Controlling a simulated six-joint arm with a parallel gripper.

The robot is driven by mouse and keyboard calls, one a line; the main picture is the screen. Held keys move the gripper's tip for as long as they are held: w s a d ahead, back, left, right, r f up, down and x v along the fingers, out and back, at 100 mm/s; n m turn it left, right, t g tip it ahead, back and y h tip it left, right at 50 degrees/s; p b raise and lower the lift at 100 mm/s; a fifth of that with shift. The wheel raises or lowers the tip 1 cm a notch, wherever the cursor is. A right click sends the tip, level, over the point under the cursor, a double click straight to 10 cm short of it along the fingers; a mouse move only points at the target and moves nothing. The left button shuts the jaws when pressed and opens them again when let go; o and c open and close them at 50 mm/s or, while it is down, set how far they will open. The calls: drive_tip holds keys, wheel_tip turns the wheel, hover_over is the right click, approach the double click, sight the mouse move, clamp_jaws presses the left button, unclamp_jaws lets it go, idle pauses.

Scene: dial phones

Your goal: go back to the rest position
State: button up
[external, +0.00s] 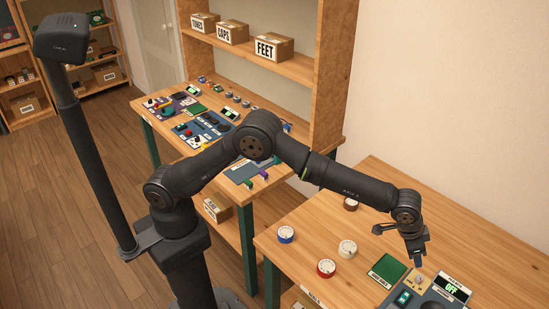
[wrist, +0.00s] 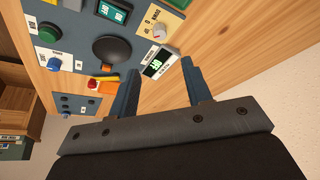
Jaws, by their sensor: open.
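My gripper (external: 418,260) hangs at the end of my outstretched arm, above the right-hand wooden table (external: 490,240). It is beside a blue-grey control panel (external: 430,304) and a small display reading OFF (external: 452,288). In the wrist view my gripper (wrist: 160,78) has its two blue-grey fingers spread apart with nothing held between them. The display (wrist: 159,62) shows just beyond the gap, with the panel (wrist: 75,28), its knobs and a dark round disc (wrist: 111,49) to the left.
A workbench (external: 262,190) with parts and a tall shelf (external: 331,75) stands behind my arm. The table's right rear is clear.

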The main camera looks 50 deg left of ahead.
sight(420, 277)
drive_tip(key=x, duration=1.3)
drive_tip(key=shift+w+d+f, duration=0.1)
drive_tip(key=shift+f, duration=0.2)
drive_tip(key=shift+r, duration=0.1)
drive_tip(key=v, duration=1.8)
drive_tip(key=x, duration=1.8)
drive_tip(key=shift+w+m+g+h, duration=0.1)
drive_tip(key=shift+m+g+h, duration=0.2)
drive_tip(key=shift+m, duration=0.8)
drive_tip(key=shift+m+g+h, duration=0.2)
drive_tip(key=shift+m+g, duration=0.2)
drive_tip(key=shift+m, duration=0.7)
drive_tip(key=v, duration=1.7)
